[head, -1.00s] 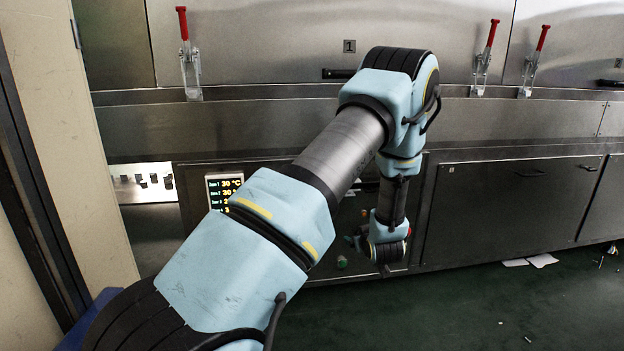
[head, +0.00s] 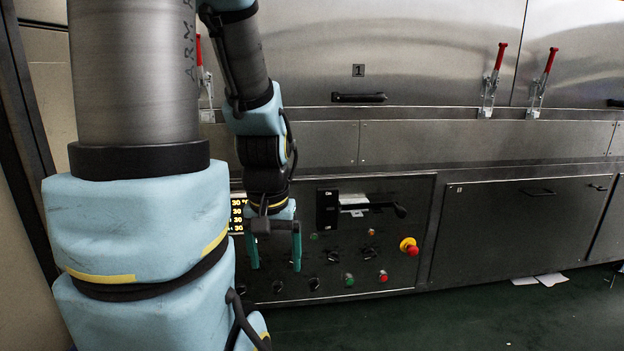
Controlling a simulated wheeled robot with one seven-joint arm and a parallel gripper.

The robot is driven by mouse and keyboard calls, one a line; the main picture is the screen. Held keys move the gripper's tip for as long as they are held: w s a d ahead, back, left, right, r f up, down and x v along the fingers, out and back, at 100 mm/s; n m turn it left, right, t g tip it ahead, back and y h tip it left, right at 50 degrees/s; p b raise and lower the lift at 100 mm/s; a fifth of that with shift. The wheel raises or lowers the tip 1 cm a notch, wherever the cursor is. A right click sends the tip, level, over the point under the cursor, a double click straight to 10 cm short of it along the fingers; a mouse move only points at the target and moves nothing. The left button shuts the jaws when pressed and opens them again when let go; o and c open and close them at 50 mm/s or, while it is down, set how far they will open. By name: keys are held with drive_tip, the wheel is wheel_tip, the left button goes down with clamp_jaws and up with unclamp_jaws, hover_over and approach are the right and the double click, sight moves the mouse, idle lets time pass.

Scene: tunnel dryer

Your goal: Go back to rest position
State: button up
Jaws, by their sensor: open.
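My gripper (head: 275,255) hangs pointing down in front of the dryer's control panel (head: 420,205). Its two teal fingers are apart, with nothing between them. My arm fills the left of the view and bends down to the gripper. The panel carries a black lever switch (head: 398,210), a red and yellow emergency stop (head: 409,246), and several small knobs and buttons. A lit temperature display (head: 238,215) is partly hidden behind my arm.
The steel dryer (head: 440,60) spans the back, with red-handled clamps (head: 493,80) and a black handle (head: 358,98) above. A lower door (head: 520,225) is shut. Green floor (head: 440,310) is open at the front; papers (head: 552,279) lie at right.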

wheel_tip(320, 180, up, 37)
drive_tip(key=p, duration=3.5)
drive_tip(key=shift+w, duration=0.2)
drive_tip(key=shift+o, duration=0.4)
drive_tip(key=shift+d+r+p, duration=0.1)
drive_tip(key=shift+p, duration=0.3)
drive_tip(key=shift+o, duration=0.7)
